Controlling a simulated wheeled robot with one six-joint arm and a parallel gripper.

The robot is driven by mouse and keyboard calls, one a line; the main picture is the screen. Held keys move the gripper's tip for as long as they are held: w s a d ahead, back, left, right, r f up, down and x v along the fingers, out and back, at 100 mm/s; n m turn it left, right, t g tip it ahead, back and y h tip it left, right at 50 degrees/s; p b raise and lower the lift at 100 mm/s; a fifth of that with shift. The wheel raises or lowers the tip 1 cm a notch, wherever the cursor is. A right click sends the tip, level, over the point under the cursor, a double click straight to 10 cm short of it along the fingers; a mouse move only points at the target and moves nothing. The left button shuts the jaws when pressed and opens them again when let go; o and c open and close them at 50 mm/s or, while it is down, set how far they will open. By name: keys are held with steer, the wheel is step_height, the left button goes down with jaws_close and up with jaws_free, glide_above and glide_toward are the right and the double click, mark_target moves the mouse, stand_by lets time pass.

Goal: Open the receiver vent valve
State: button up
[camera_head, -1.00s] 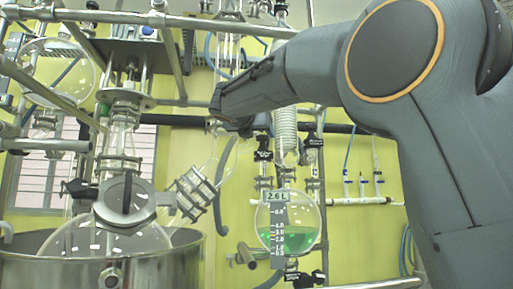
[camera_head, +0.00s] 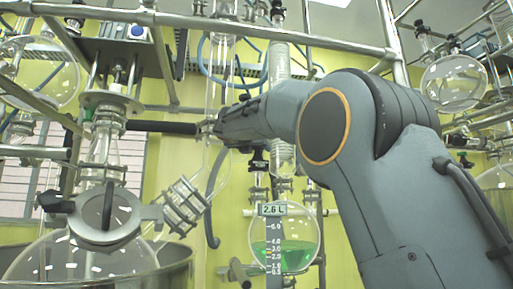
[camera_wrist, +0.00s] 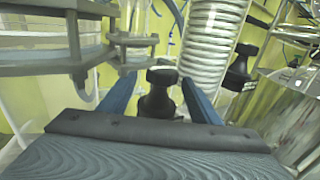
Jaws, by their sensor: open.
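In the wrist view my gripper (camera_wrist: 159,80) is open, with one blue finger on each side of a black valve knob (camera_wrist: 158,100). The knob's lower part is hidden behind the gripper body, and I cannot tell whether the fingers touch it. A second black knob (camera_wrist: 239,68) is to the right, outside the fingers. No label shows which one is the vent valve. In the head view the round glass receiver (camera_head: 287,245) holds green liquid and carries a 2.6 L tag. My arm ends above and left of it, fingers not discernible. A black knob (camera_head: 258,163) shows above the receiver.
A coiled glass condenser (camera_wrist: 208,45) stands close behind the fingers. A glass flange with metal bolts (camera_wrist: 130,40) is close at the left. In the head view a large reactor vessel (camera_head: 85,255) is at left, and metal rails (camera_head: 230,22) cross above my arm.

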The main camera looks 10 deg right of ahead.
steer(key=shift+w+d, duration=0.1)
steer(key=shift+d, duration=0.05)
steer(key=c, duration=1.1)
steer(key=shift+o, duration=0.2)
steer(key=shift+y, duration=0.3)
steer(key=n+y+p, duration=0.1)
steer(key=n+t+y+p, duration=0.1)
steer(key=y+p, duration=0.1)
steer(key=shift+d+r, duration=0.15)
steer(key=shift+d, duration=0.2)
steer(key=n+t+y+p, duration=0.1)
steer(key=n+y+p, duration=0.2)
steer(key=y+p, duration=0.1)
steer(key=shift+d+p, duration=0.15)
steer(key=shift+p, duration=0.25)
steer(key=shift+n+y+p, duration=0.3)
steer(key=shift+y+p, duration=0.2)
steer(key=shift+p, duration=0.05)
steer(key=shift+d+y+p, duration=0.1)
steer(key=shift+y+p, duration=0.2)
